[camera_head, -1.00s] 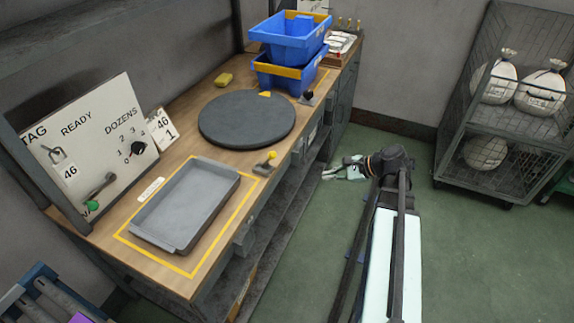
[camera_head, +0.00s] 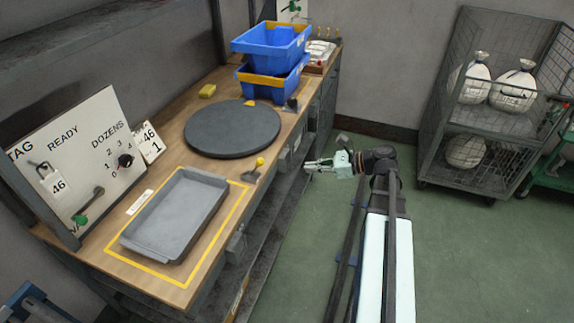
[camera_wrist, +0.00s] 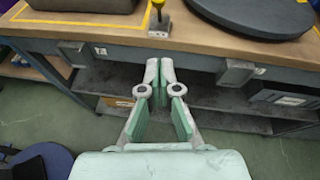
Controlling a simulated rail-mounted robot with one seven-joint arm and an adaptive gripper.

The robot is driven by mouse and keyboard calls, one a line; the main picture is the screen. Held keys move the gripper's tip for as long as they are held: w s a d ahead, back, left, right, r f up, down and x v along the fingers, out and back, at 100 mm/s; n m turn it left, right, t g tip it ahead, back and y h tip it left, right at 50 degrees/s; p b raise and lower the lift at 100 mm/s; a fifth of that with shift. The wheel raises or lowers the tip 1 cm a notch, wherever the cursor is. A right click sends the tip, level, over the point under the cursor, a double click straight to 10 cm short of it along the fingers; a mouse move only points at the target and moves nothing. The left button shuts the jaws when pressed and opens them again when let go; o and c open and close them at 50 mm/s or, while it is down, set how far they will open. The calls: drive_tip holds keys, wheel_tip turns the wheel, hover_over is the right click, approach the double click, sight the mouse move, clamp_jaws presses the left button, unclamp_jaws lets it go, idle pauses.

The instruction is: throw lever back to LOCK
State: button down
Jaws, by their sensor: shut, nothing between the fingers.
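A short lever with a yellow knob (camera_head: 257,166) stands on a small metal base at the front edge of the bench, between the grey tray and the dark turntable. It also shows at the top of the wrist view (camera_wrist: 157,22). No LOCK wording is readable near it. My gripper (camera_head: 308,165) is out in front of the bench edge, to the right of the lever and apart from it. Its fingers are together and empty, below the lever in the wrist view (camera_wrist: 160,75). A second small lever with a dark knob (camera_head: 291,104) stands near the blue bins.
The grey tray (camera_head: 140,248) lies inside a yellow outline. The dark turntable (camera_head: 232,128) is behind the lever. Stacked blue bins (camera_head: 270,42) stand at the far end. A tag board (camera_head: 72,150) leans at left. A wire cart (camera_head: 440,105) is at right. Floor between is clear.

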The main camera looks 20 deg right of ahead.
drive_tip(key=p, duration=0.1)
approach(256, 167)
wheel_tip(256, 167, down, 3)
drive_tip(key=shift+w+a+r+p, duration=0.3)
drive_tip(key=shift+w+a+r, duration=0.15)
drive_tip(key=shift+w+a, duration=0.25)
drive_tip(key=shift+w+a+r+p, duration=0.3)
drive_tip(key=shift+w+a+r, duration=0.15)
drive_tip(key=shift+a, duration=0.3)
